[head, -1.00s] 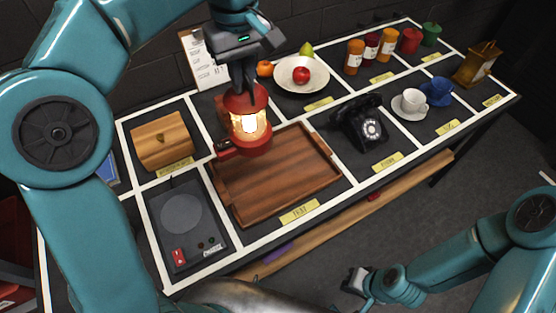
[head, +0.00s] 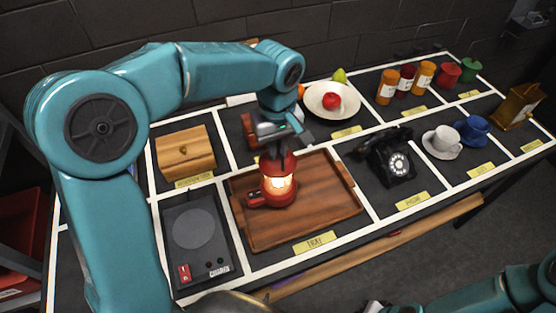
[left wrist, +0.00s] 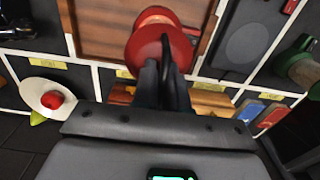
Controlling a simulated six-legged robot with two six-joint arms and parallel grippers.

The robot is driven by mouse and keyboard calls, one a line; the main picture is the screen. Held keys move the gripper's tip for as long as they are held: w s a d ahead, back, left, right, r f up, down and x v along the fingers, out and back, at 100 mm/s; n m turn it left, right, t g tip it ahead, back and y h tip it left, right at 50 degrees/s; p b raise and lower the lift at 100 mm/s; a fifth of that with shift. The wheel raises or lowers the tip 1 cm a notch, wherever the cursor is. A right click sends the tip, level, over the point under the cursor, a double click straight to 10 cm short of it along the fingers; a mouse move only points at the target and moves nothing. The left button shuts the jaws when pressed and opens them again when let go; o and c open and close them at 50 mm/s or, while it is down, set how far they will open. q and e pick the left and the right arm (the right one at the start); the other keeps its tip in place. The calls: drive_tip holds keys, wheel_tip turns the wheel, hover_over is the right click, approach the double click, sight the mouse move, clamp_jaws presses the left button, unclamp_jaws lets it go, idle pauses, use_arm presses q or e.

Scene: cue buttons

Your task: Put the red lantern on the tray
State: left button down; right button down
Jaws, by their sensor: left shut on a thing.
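The red lantern (head: 279,183) is upright and lit, over the left part of the wooden tray (head: 325,195) in the head view. Its base appears at the tray's surface; I cannot tell whether it touches. My left gripper (head: 273,152) is shut on the lantern's top from above. In the left wrist view the fingers (left wrist: 163,85) close at the lantern's red top (left wrist: 152,45), with the tray (left wrist: 98,30) beyond it. The fingers hide part of the lantern's top. My right arm shows at the lower right of the head view; its gripper is mostly cut off at the bottom edge.
A black plate device with a red switch (head: 197,232) lies left of the tray, and a wooden box (head: 185,155) behind that. A black telephone (head: 391,160) stands right of the tray. A white plate (head: 318,106) with a red fruit is behind. The tray's right part is clear.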

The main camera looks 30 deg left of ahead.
sight(277, 163)
use_arm(q)
drive_tip(key=shift+s+f, duration=0.25)
drive_tip(key=shift+f, duration=0.4)
drive_tip(key=f, duration=0.3)
drive_tip(key=shift+w+f, duration=0.3)
drive_tip(key=shift+f, duration=0.1)
drive_tip(key=shift+s+d+r, duration=0.1)
drive_tip(key=shift+s+r, duration=0.1)
drive_tip(key=shift+s, duration=0.1)
drive_tip(key=shift+f, duration=0.1)
drive_tip(key=c, duration=1.2)
unclamp_jaws()
drive_tip(key=shift+w+f, duration=0.2)
drive_tip(key=shift+o, duration=0.2)
drive_tip(key=shift+s, duration=0.1)
drive_tip(key=shift+s+r, duration=0.1)
drive_tip(key=shift+r, duration=0.05)
